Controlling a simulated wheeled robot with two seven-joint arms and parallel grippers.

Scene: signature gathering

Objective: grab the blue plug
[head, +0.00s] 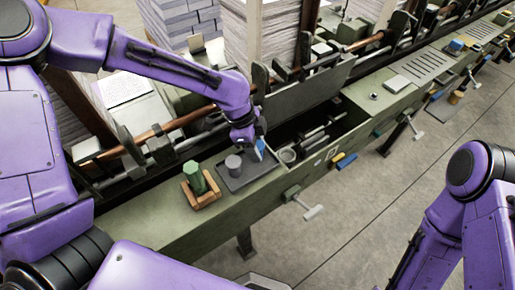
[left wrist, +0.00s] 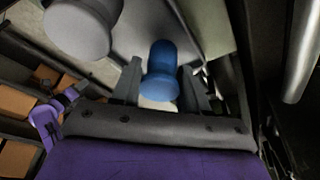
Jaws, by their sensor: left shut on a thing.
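The blue plug (left wrist: 162,72) stands out between the two fingers of my left gripper (left wrist: 160,88) in the left wrist view. In the head view, my left gripper (head: 256,146) is over the dark tray (head: 232,183) on the green machine bench, shut on the blue plug (head: 260,147). The plug's lower end is hard to make out there. A grey plug (head: 233,165) stands on the tray just left of the gripper; a grey rounded piece also shows at upper left in the left wrist view (left wrist: 82,28). My right gripper is out of view.
A green plug (head: 195,178) stands in a wooden holder (head: 201,192) left of the tray. An upright green panel (head: 305,92) and rods run behind. A handle (head: 303,203) sticks out in front.

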